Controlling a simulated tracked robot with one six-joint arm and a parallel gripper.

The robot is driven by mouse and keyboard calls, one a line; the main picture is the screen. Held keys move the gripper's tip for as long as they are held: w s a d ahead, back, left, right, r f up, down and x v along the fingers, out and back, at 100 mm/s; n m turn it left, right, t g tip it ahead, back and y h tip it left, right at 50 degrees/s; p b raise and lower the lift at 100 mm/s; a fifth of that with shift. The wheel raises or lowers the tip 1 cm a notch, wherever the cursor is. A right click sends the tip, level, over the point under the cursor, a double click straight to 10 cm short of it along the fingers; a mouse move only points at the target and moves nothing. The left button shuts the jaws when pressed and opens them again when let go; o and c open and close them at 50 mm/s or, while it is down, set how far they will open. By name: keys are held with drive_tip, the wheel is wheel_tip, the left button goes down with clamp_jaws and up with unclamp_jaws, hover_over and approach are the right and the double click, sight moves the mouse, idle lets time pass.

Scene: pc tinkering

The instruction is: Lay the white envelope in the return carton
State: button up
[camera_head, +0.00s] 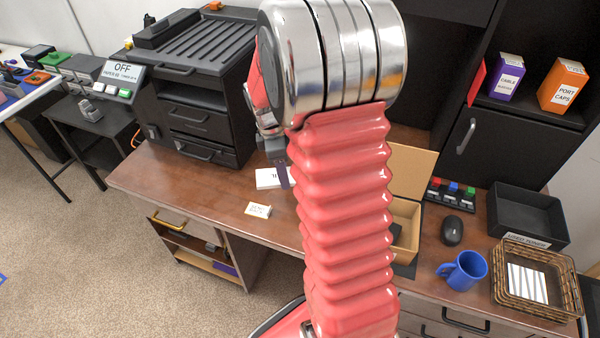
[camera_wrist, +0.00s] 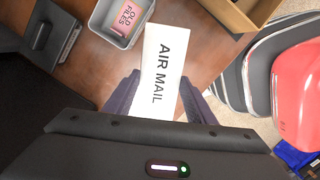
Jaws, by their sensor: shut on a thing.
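The white envelope (camera_wrist: 158,75), printed AIR MAIL, is gripped between the two dark fingers of my gripper (camera_wrist: 155,98) in the wrist view and extends forward beyond them. In the head view, a white piece of it (camera_head: 268,178) shows beside my gripper (camera_head: 283,176), over the left half of the desk. An open cardboard carton (camera_head: 406,212) stands on the desk to the right of my red arm, with one flap raised. The arm hides its left side and much of its inside. I cannot read a label on it.
A small sign (camera_head: 258,210) stands at the desk's front edge. A black mouse (camera_head: 452,230), a blue mug (camera_head: 464,270), a wicker basket (camera_head: 540,255) and a black tray (camera_head: 527,218) are right of the carton. The wrist view shows a grey OLD FILES bin (camera_wrist: 98,18).

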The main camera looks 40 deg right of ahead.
drive_tip(key=shift+w+a+r+m, duration=0.25)
drive_tip(key=shift+w+a+m, duration=0.3)
drive_tip(key=shift+m, duration=0.65)
drive_tip(key=w+a+m, duration=0.4)
drive_tip(key=a, duration=0.5)
drive_tip(key=w+a+r+m+g+y, duration=0.1)
drive_tip(key=w+a+m, duration=0.4)
drive_tip(key=a, duration=0.5)
drive_tip(key=shift+w+r+m, duration=0.2)
drive_tip(key=shift+r+m, duration=0.05)
drive_tip(key=shift+m, duration=0.05)
